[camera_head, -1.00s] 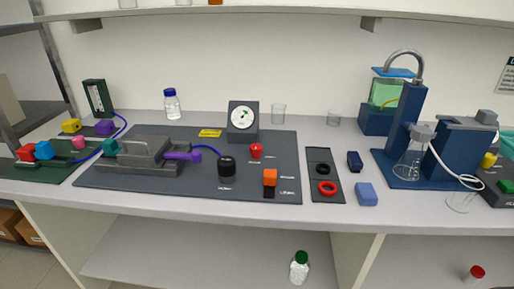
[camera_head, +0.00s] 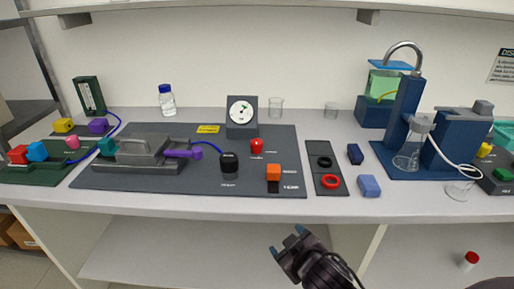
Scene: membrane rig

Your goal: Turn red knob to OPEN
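The red knob (camera_head: 257,146) stands on the dark grey rig panel (camera_head: 120,183), just in front of the round gauge (camera_head: 242,112). A small white label lies on the panel near it, too small to read. My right gripper (camera_head: 287,242) is at the lower middle, in front of and below the bench's front edge. Its two fingertips are apart, with nothing between them. It is well away from the red knob and touches nothing on the bench. My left gripper is not in view.
A grey clamp with a purple handle (camera_head: 184,154) is to the left. A narrow plate with a red ring (camera_head: 331,181) lies right. An overhead shelf (camera_head: 240,14) spans the back.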

